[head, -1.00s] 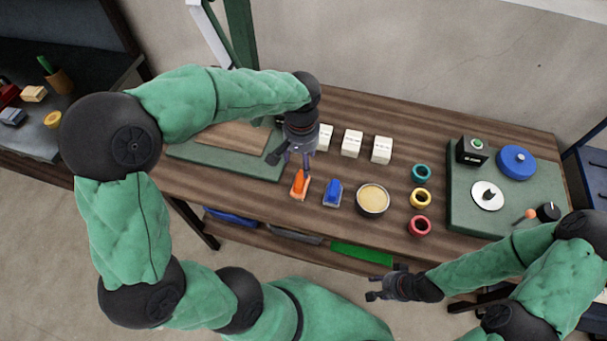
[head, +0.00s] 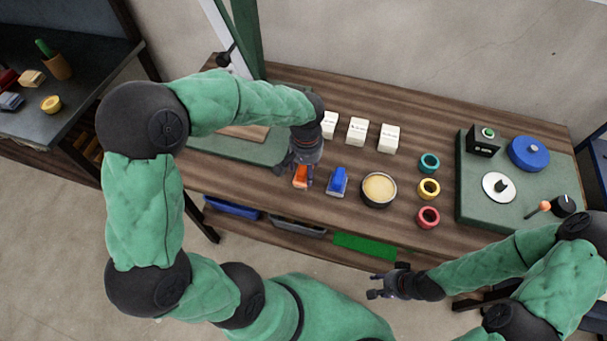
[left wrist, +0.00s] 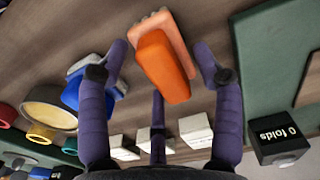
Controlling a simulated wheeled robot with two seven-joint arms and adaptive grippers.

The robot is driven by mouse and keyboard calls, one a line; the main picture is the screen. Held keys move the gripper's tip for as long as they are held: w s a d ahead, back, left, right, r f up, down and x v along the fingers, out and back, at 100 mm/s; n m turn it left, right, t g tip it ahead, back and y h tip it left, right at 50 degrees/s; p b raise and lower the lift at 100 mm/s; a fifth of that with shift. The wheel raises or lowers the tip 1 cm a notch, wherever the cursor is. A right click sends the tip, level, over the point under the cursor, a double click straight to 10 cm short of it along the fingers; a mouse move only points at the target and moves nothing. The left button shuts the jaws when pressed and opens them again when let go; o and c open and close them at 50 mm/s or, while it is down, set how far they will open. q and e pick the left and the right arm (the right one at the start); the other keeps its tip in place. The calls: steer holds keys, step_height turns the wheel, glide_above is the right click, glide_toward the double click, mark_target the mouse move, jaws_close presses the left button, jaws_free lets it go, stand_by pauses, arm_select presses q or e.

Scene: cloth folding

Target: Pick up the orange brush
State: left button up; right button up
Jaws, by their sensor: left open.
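The orange brush (head: 301,177) lies on the wooden table, partly hidden under my left gripper in the head view. In the left wrist view the brush (left wrist: 165,62) has a bright orange handle and a paler orange base, and it lies between the spread fingers. My left gripper (head: 299,171) is open just above the brush; in the left wrist view its purple fingers (left wrist: 160,50) stand on either side of it, apart from it as far as I can see. My right gripper (head: 376,286) is empty in front of the table; its fingers look apart.
A blue brush (head: 337,182) lies close to the right of the orange one, with a round tin (head: 379,189) beyond it. Several white blocks (head: 357,131) stand behind. A green board (head: 262,152) lies to the left; coloured rings (head: 428,188) lie to the right.

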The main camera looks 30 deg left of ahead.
arm_select(q)
steer(key=shift+r, duration=0.1)
steer(key=c, duration=1.3)
steer(key=shift+r, duration=0.1)
steer(key=shift+r+p, duration=0.3)
steer(key=shift+r, duration=0.25)
step_height(320, 180, up, 2)
steer(key=shift+r+p, duration=0.15)
steer(key=shift+p, duration=0.35)
steer(key=d+r+p, duration=0.1)
steer(key=d+r, duration=0.2)
steer(key=d, duration=0.1)
steer(key=d+r+p, duration=0.2)
steer(key=d+r, duration=0.1)
steer(key=d, duration=0.2)
steer(key=d+r+p, duration=0.2)
steer(key=d+r, duration=0.1)
steer(key=d, duration=0.2)
steer(key=shift+s+r, duration=0.2)
steer(key=shift+s, duration=0.2)
steer(key=shift+o, duration=1.2)
steer(key=shift+c, duration=0.3)
